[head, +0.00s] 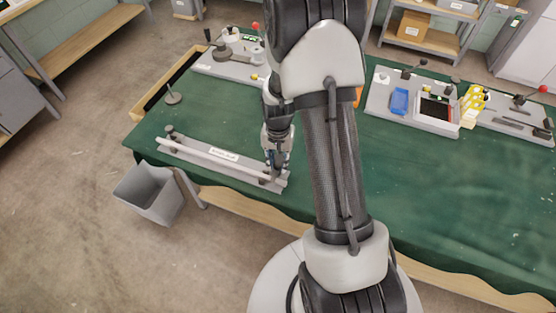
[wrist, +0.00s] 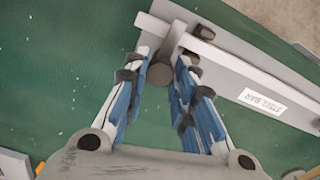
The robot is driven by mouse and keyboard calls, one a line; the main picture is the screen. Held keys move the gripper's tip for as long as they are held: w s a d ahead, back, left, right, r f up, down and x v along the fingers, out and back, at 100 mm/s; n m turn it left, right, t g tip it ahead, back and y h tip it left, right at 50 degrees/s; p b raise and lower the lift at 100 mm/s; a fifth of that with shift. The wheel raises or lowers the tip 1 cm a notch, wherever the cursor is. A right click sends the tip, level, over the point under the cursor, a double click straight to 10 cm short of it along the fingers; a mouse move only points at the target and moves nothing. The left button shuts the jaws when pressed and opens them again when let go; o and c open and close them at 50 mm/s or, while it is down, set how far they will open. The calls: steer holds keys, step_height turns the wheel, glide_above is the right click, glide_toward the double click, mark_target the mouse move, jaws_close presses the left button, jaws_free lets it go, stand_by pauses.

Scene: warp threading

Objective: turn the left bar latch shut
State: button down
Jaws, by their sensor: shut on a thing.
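The steel bar (head: 218,158) is long and pale, with a white label, and lies in a grey fixture near the table's front left edge. It also shows in the wrist view (wrist: 235,65), running off to the right. A latch with a dark round knob (wrist: 160,76) is at the bar end that is right in the head view. My gripper (head: 275,170) points down there, its blue-padded fingers (wrist: 162,68) shut around the knob. The other latch (head: 169,132) stands free at the far-left end.
A green cloth covers the table (head: 450,210). A grey bin (head: 152,192) stands on the floor beyond the front left edge. Fixtures with a blue block (head: 399,101) and yellow parts (head: 472,105) stand at the back right. A small dark post (head: 173,96) stands behind the bar.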

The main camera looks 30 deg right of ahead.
steer(key=c, duration=1.3)
jaws_free()
step_height(320, 180, up, 12)
steer(key=shift+r, duration=0.1)
step_height(320, 180, up, 7)
steer(key=n+t, duration=0.1)
steer(key=n, duration=0.1)
glide_above(273, 176)
steer(key=s+a+r+n+t, duration=0.1)
steer(key=s+a+r+n, duration=0.1)
steer(key=s+a+r, duration=0.5)
steer(key=s+a+r+n+t, duration=0.1)
steer(key=s, duration=0.2)
steer(key=s+a+r+n, duration=0.1)
steer(key=s+r+n, duration=0.1)
steer(key=s, duration=0.2)
steer(key=s+r+n+t, duration=0.1)
steer(key=s, duration=0.2)
steer(key=shift+s+a+r+t, duration=0.25)
steer(key=shift+s+a+t, duration=0.05)
steer(key=shift+a, duration=0.1)
